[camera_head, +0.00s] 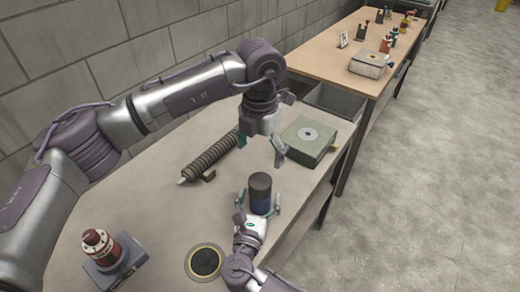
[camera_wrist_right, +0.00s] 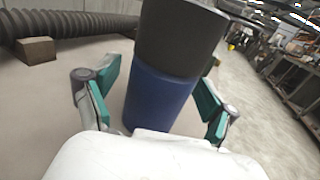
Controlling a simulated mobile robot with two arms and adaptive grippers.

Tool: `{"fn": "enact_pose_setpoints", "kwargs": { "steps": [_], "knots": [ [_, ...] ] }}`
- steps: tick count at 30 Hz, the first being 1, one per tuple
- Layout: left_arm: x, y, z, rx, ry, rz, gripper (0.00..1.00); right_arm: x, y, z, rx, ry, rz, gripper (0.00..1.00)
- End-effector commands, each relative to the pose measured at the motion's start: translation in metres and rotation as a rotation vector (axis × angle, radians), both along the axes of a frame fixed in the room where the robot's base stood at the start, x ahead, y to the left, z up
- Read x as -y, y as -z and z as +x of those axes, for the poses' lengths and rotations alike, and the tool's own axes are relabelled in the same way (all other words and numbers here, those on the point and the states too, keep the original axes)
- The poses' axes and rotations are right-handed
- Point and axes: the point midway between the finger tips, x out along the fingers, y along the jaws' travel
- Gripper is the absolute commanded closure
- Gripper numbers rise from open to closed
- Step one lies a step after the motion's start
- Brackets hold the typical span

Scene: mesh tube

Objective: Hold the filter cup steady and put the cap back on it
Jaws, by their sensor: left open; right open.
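The filter cup (camera_head: 260,201) is a blue cylinder standing upright on the table, with a dark grey cap (camera_head: 260,182) on its top. In the right wrist view the blue cup (camera_wrist_right: 158,98) stands between my right fingers, with the dark cap (camera_wrist_right: 178,38) above it. My right gripper (camera_head: 258,212) is open around the cup, and its fingers show gaps on both sides in the wrist view. My left gripper (camera_head: 259,146) is open and empty above the table, behind the cup and higher than the cap. Whether the cap is seated fully cannot be told.
A ribbed hose (camera_head: 210,158) lies behind on small blocks. A green-grey box (camera_head: 309,142) with a round disc stands at the right edge. A red and white device (camera_head: 101,245) sits front left. A dark round ring (camera_head: 205,262) lies near the front edge. A grey bin (camera_head: 335,101) is beyond.

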Motion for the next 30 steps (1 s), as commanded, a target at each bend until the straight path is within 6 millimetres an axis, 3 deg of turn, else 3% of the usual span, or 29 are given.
{"fn": "enact_pose_setpoints", "kwargs": {
  "steps": [6,12,30],
  "knots": [
    [0.0,0.0,0.0,0.0,0.0,0.0,0.07,-0.01,0.001,-0.047,-0.004,0.0,0.002,0.15],
    [0.0,0.0,0.0,0.0,0.0,0.0,0.07,-0.016,0.001,-0.073,-0.002,0.0,0.0,0.15],
    [0.0,0.0,0.0,0.0,0.0,0.0,0.07,-0.017,0.0,-0.079,0.0,0.001,0.0,0.15]
  ]
}}
